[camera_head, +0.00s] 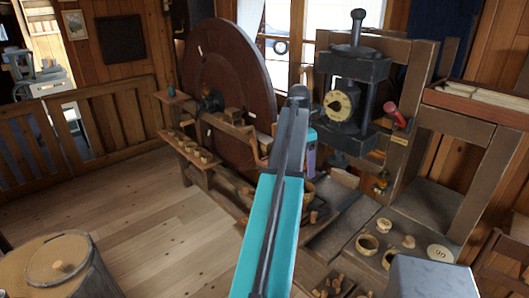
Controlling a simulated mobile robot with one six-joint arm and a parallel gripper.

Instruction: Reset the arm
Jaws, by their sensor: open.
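My arm rises from the bottom middle of the view, with a teal link and a dark grey bar along it, and reaches up to a dark joint in front of the wooden workbench. A small teal and purple part shows just right of the bar, below that joint. I cannot make out any gripper fingers; the arm hides what lies behind it. I see nothing held.
A large dark wooden wheel (230,75) stands behind the arm, left of a black press (353,70). Small turned pieces lie on the bench (345,225) at right. A round wooden block (85,275) stands front left. The plank floor (140,205) is clear.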

